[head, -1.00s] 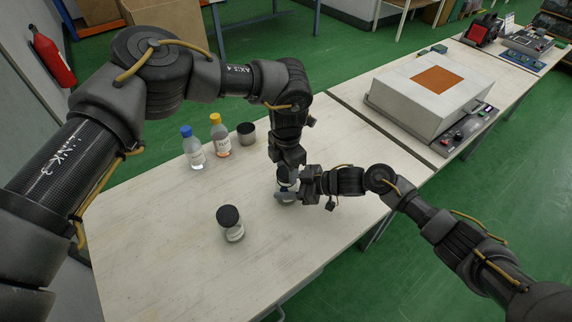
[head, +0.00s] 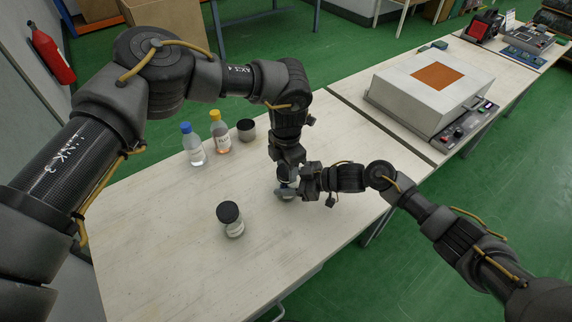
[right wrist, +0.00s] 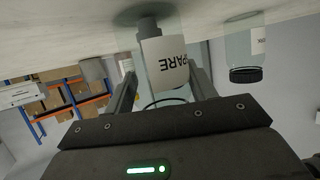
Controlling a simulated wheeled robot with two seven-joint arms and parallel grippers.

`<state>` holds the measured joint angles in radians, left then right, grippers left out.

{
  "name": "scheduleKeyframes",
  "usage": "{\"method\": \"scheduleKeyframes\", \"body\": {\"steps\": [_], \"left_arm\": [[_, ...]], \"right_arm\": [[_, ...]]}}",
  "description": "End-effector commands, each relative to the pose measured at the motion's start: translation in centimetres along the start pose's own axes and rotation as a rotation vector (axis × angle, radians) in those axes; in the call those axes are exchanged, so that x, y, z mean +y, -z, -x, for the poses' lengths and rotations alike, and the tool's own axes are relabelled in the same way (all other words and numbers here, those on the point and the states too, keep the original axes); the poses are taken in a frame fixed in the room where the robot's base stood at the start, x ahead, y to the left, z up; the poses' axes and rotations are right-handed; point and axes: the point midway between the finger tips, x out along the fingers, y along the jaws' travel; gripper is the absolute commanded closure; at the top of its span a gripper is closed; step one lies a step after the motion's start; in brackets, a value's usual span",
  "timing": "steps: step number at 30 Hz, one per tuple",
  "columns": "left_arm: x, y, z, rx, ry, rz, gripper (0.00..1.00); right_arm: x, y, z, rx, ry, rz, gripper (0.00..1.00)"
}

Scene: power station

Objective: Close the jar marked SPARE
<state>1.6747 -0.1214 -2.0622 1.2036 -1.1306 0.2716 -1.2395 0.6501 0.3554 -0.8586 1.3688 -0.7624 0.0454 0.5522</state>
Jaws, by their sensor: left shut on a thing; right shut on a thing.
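The clear jar with a white label reading SPARE (right wrist: 172,62) stands between the fingers of my right gripper (right wrist: 162,88) in the upside-down right wrist view. In the head view this jar (head: 287,194) is mostly hidden by both grippers. My right gripper (head: 306,184) is shut on its body from the right. My left gripper (head: 287,172) points down from above, directly over the jar, and is shut on its lid. The lid is almost wholly hidden, so I cannot tell whether it touches the jar's mouth or is seated.
Another jar with a black lid (head: 230,219) stands to the front left on the pale table (head: 160,260). A blue-capped bottle (head: 193,146), a yellow-capped bottle (head: 220,133) and a dark-topped pot (head: 246,131) stand behind. A grey box-shaped device (head: 430,90) occupies the right bench.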

Motion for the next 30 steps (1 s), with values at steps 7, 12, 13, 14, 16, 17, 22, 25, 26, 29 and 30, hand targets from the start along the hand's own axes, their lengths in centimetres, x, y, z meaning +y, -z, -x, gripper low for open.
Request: {"method": "scheduleKeyframes", "body": {"steps": [7, 12, 13, 14, 16, 17, 22, 25, 26, 29, 30], "left_arm": [[-0.01, -0.03, -0.15, -0.001, -0.001, -0.071, 0.72], [-0.04, -0.03, -0.15, 0.001, -0.003, -0.45, 0.72], [-0.05, -0.07, -0.13, 0.0, -0.003, -0.535, 0.72], [-0.04, -0.04, -0.16, 0.001, -0.003, -0.619, 0.72], [-0.03, -0.03, -0.17, 0.001, -0.003, -0.816, 0.72], [-0.06, -0.06, -0.15, -0.001, -0.003, -0.897, 0.72], [-0.1, -0.06, -0.19, -0.001, -0.001, -1.265, 0.72], [-0.13, -0.05, -0.24, -0.002, 0.0, -1.378, 0.72], [-0.14, -0.05, -0.25, -0.003, 0.0, -1.398, 0.72], [-0.16, -0.06, -0.26, -0.004, 0.0, -1.424, 0.72], [-0.16, -0.06, -0.26, -0.004, 0.0, -1.425, 0.72]], "right_arm": [[0.01, 0.06, -0.01, 0.001, 0.0, 0.0, 1.0], [0.0, 0.05, 0.0, 0.001, 0.0, 0.0, 1.0], [0.0, 0.05, 0.0, 0.001, 0.0, 0.0, 1.0], [0.0, 0.05, 0.0, 0.001, 0.0, 0.0, 1.0], [0.0, 0.05, 0.0, 0.001, 0.0, 0.0, 1.0], [0.0, 0.05, 0.0, 0.001, 0.0, 0.0, 1.0], [0.0, 0.04, -0.01, 0.001, 0.0, 0.0, 1.0], [-0.01, 0.04, -0.01, 0.001, 0.0, 0.0, 1.0], [-0.01, 0.04, -0.02, 0.001, 0.0, 0.0, 1.0], [-0.01, 0.03, -0.02, 0.001, 0.0, 0.0, 1.0], [-0.01, 0.04, -0.02, 0.001, 0.0, 0.0, 1.0]]}}
